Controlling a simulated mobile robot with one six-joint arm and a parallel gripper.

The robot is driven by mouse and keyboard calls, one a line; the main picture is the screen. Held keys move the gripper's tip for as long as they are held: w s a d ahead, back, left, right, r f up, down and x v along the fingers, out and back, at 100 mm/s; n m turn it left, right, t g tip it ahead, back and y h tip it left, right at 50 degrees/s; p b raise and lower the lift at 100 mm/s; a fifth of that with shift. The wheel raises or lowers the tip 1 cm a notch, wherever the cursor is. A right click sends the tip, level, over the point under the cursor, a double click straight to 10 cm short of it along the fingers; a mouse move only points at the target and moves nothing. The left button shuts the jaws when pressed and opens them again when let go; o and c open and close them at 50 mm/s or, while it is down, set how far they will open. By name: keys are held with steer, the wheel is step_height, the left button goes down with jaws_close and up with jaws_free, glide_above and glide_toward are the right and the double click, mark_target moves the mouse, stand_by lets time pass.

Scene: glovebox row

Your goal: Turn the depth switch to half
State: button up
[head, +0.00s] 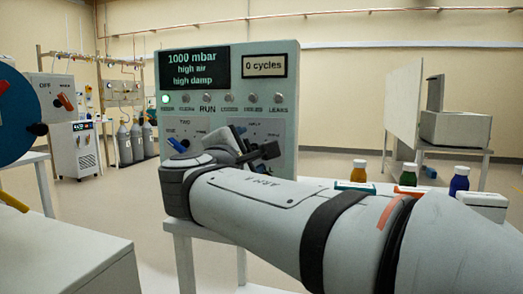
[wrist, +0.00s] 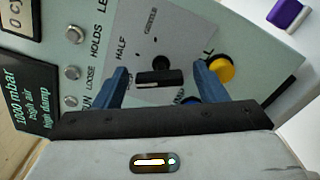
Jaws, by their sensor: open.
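The depth switch (wrist: 160,79) is a dark bar-shaped knob on a light plate of the grey console. HALF and GENTLE are readable around it, and a partly covered label ends in LL. The bar lies nearly level across the wrist view; which label it points at I cannot tell for sure. My gripper (wrist: 163,83) is open, with one blue finger on each side of the knob and gaps between. Contact is not visible. In the head view my gripper (head: 262,152) is in front of the console (head: 292,75), and my arm hides the switch.
A yellow button (wrist: 222,69) is close beside the right finger, and a blue part (wrist: 190,99) shows below it. A blue lever (head: 178,145) is on the left plate. Displays read 1000 mbar, high air, high damp (head: 195,68) and 0 cycles (head: 264,65). Bottles (head: 358,171) stand right.

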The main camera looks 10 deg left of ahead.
steer(key=s+p, duration=0.1)
steer(key=s, duration=0.6)
steer(key=shift+a, duration=0.25)
